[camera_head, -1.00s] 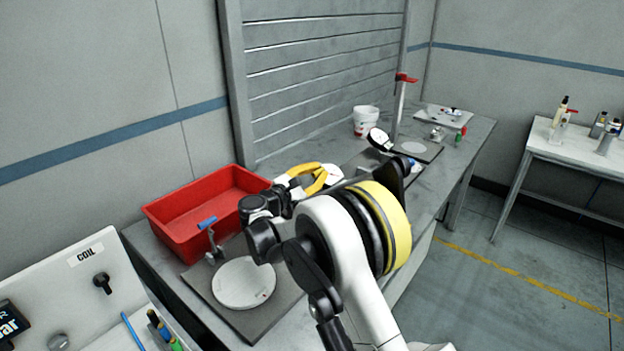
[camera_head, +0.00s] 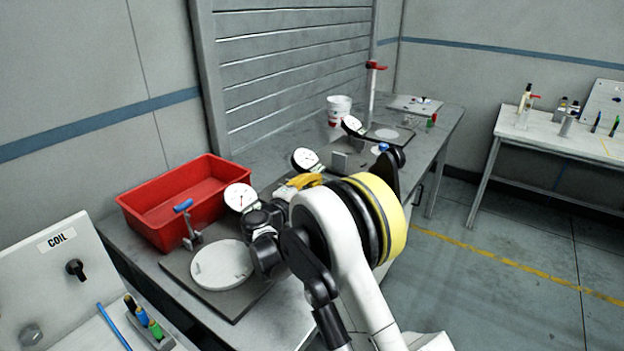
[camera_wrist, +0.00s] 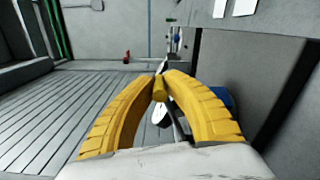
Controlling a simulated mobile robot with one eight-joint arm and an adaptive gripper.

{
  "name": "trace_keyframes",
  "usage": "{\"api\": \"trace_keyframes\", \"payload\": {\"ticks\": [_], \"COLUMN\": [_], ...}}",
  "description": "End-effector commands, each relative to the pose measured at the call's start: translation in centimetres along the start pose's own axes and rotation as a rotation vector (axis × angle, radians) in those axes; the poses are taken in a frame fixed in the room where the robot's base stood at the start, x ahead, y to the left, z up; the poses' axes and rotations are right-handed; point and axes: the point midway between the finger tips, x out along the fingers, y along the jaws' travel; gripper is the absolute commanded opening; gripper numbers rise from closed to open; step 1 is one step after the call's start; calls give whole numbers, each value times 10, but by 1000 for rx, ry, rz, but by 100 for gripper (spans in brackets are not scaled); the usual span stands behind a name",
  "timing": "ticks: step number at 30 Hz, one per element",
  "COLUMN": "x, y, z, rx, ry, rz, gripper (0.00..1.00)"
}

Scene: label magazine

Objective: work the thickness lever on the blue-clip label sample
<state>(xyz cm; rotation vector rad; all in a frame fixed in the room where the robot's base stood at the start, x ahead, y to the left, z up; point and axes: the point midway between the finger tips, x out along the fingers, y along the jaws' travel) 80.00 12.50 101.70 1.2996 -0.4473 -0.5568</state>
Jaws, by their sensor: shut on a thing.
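In the head view my gripper (camera_head: 305,182) is low over the bench, at the foot of the middle dial gauge (camera_head: 305,159). In the wrist view its yellow fingers (camera_wrist: 160,83) come together on a small rounded part (camera_wrist: 160,92), which looks like a lever end; its other end is hidden. A white oval thing (camera_wrist: 161,115) shows just below the fingertips, and a blue thing (camera_wrist: 226,98) is partly hidden behind the right finger. In the head view a small blue piece (camera_head: 383,147) sits farther along the bench. I cannot tell which is the blue clip.
A red bin (camera_head: 185,197) stands at the back left. Beside it are a blue-handled stand (camera_head: 190,232), a near dial gauge (camera_head: 240,197) and a white disc (camera_head: 221,265) on a dark plate. A far gauge (camera_head: 352,125) and white tub (camera_head: 339,110) stand beyond my gripper.

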Motion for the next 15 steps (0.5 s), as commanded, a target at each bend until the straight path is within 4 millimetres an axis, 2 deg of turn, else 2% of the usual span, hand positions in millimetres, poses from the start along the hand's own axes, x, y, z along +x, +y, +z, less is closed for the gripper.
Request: {"api": "trace_keyframes", "payload": {"ticks": [6,15], "x": [0,0], "y": [-12,-17], "z": [1,2], "rx": [6,4], "ry": [0,0], "rz": [-1,-1], "gripper": [0,0]}}
